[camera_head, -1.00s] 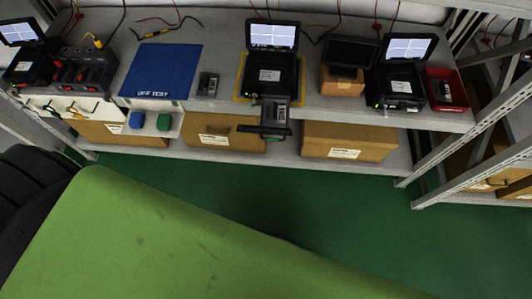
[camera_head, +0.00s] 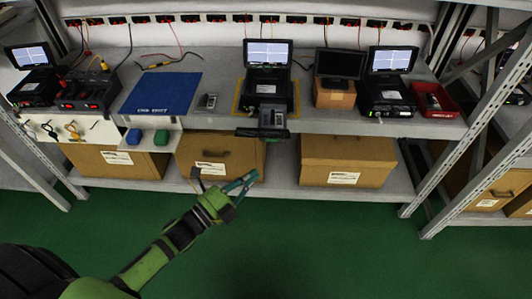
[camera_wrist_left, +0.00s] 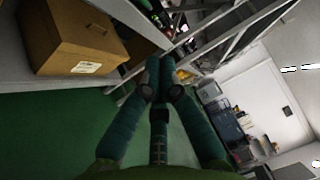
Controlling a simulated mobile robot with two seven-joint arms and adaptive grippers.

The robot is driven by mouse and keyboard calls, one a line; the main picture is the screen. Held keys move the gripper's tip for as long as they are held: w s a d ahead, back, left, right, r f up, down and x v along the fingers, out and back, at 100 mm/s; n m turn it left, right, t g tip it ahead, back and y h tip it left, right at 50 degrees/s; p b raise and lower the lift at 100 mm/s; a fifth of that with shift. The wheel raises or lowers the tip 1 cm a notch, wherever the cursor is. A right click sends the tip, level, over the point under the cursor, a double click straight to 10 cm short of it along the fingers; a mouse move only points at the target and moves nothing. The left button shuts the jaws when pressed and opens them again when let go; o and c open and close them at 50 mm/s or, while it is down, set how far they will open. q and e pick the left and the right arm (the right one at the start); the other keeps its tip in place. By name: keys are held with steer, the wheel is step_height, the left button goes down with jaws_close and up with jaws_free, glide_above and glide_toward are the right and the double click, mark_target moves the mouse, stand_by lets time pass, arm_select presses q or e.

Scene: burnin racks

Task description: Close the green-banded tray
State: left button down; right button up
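A dark tray (camera_head: 275,132) sticks out from the front of the middle tester (camera_head: 267,92), over the shelf edge, and a small grey handheld device (camera_head: 272,116) lies in it. A little dark green shows along its front; the band is hard to make out at this size. My left gripper (camera_head: 253,175) is below and a little left of the tray's front, in front of the lower shelf, and apart from the tray. In the left wrist view its two teal fingers (camera_wrist_left: 160,66) come together at the tips with nothing between them. My right gripper is in neither view.
Closed cardboard boxes (camera_head: 345,158) stand on the lower shelf behind my left gripper. Blue and green blocks (camera_head: 133,137) sit on a small ledge to the left. A slanted metal upright (camera_head: 470,135) stands at the right. The green floor (camera_head: 330,245) in front is clear.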

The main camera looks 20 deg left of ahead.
arm_select(q)
steer(key=shift+w+d+r, duration=0.25)
steer(key=shift+w, duration=1.15)
steer(key=shift+w+d+r, duration=0.2)
steer(key=shift+w+d, duration=0.05)
steer(key=shift+w, duration=1.2)
steer(key=shift+w+d+r, duration=0.25)
steer(key=shift+w, duration=1.15)
